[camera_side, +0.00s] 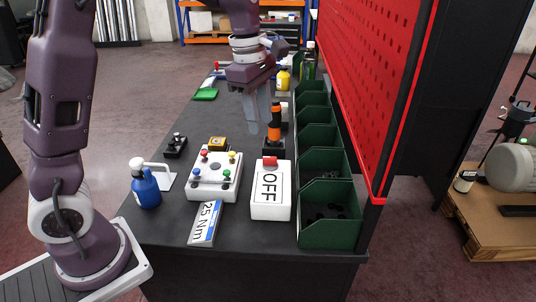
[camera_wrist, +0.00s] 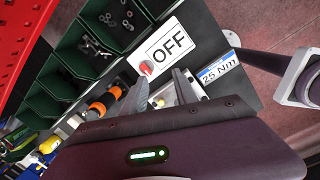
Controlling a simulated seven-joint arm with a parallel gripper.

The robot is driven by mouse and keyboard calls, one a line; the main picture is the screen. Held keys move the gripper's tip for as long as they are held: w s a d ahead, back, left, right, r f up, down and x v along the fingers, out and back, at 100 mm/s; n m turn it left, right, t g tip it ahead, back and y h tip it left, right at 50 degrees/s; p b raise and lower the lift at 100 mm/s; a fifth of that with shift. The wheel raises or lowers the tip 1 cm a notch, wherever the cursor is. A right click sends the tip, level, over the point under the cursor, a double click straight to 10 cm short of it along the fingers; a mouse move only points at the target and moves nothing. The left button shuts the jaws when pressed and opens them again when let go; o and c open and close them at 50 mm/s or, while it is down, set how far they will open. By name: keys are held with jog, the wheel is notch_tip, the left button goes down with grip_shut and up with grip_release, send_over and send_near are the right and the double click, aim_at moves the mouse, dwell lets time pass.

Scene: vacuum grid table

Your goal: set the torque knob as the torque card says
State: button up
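The torque card (camera_side: 206,223) lies flat near the front edge of the dark table and reads 25 Nm. It also shows in the wrist view (camera_wrist: 219,69), right of my fingers. An orange and black tool (camera_side: 274,126) stands upright in a dark holder; it also shows in the wrist view (camera_wrist: 99,107). I cannot tell which part is the torque knob. My gripper (camera_side: 258,128) hangs above the table, close to the orange tool in the picture. In the wrist view my gripper (camera_wrist: 163,77) has its fingers apart, with nothing held between them.
A white box marked OFF (camera_side: 270,197) with a red switch stands beside a white panel (camera_side: 215,178) with coloured knobs. A blue bottle (camera_side: 145,188) stands at left. Green bins (camera_side: 328,233) line the right edge beside a red pegboard (camera_side: 375,80). A green cloth (camera_side: 206,94) lies farther back.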

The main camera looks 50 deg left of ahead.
aim_at(270, 157)
jog(key=w+f+n, duration=0.1)
jog(key=f, duration=0.1)
jog(key=w+a+f+n, duration=0.1)
jog(key=w+f+n, duration=0.1)
jog(key=w+a+f+n+g, duration=0.1)
jog(key=w+f+n, duration=0.1)
jog(key=shift+w+a+f+y, duration=0.1)
jog(key=shift+f+y, duration=0.15)
jog(key=shift+y, duration=0.15)
notch_tip(270, 157, down, 7)
jog(key=shift+r, duration=0.1)
grip_shut()
